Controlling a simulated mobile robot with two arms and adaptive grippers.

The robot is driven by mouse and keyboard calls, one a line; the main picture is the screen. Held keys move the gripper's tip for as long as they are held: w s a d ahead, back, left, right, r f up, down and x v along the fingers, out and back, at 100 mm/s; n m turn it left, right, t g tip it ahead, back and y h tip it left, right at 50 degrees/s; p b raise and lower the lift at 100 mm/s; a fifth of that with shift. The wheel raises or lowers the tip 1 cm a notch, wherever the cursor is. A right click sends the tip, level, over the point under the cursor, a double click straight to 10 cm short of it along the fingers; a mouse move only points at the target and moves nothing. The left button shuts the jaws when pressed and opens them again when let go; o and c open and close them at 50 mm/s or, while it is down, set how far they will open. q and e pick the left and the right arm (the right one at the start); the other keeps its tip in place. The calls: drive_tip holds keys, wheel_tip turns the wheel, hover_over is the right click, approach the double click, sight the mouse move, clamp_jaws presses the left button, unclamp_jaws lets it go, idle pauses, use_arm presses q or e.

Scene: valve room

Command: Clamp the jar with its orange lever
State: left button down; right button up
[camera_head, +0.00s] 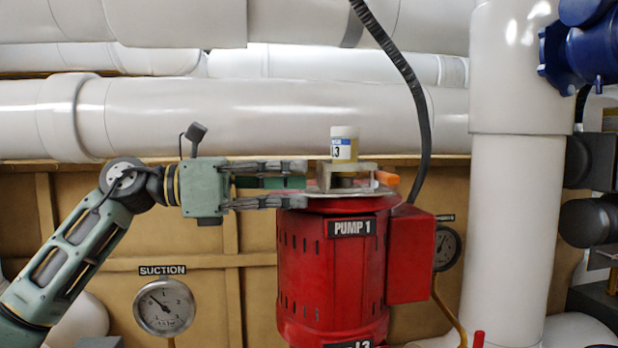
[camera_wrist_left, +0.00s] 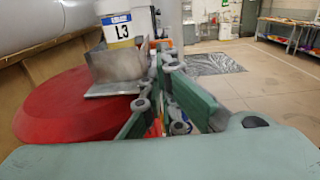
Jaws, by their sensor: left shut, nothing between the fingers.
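The jar (camera_head: 344,148) has a pale lid, yellowish contents and a label ending in 3. It stands upright in a grey metal holder (camera_head: 356,172) on top of the red pump. In the left wrist view the jar (camera_wrist_left: 118,30) reads L3. The orange lever (camera_head: 387,178) sticks out at the right side of the holder. My left gripper (camera_head: 296,184) is shut and empty, level with the holder, its tips just left of it. In the left wrist view its fingers (camera_wrist_left: 160,62) are beside the holder. My right gripper is out of view.
The red pump (camera_head: 306,262) marked PUMP 1 stands below the holder. A black hose (camera_head: 408,75) passes behind and to the right. A thick white pipe (camera_head: 520,220) stands at the right. A suction gauge (camera_head: 164,304) is below my left arm.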

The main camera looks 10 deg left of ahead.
use_arm(q)
drive_tip(key=p, duration=0.2)
approach(382, 180)
drive_tip(key=shift+w+d+r, duration=0.1)
drive_tip(key=shift+d+r, duration=0.2)
drive_tip(key=shift+d, duration=0.15)
drive_tip(key=p+x, duration=0.3)
drive_tip(key=x, duration=0.2)
drive_tip(key=shift+w+d+f, duration=0.25)
drive_tip(key=shift+d, duration=0.3)
drive_tip(key=shift+f, duration=0.1)
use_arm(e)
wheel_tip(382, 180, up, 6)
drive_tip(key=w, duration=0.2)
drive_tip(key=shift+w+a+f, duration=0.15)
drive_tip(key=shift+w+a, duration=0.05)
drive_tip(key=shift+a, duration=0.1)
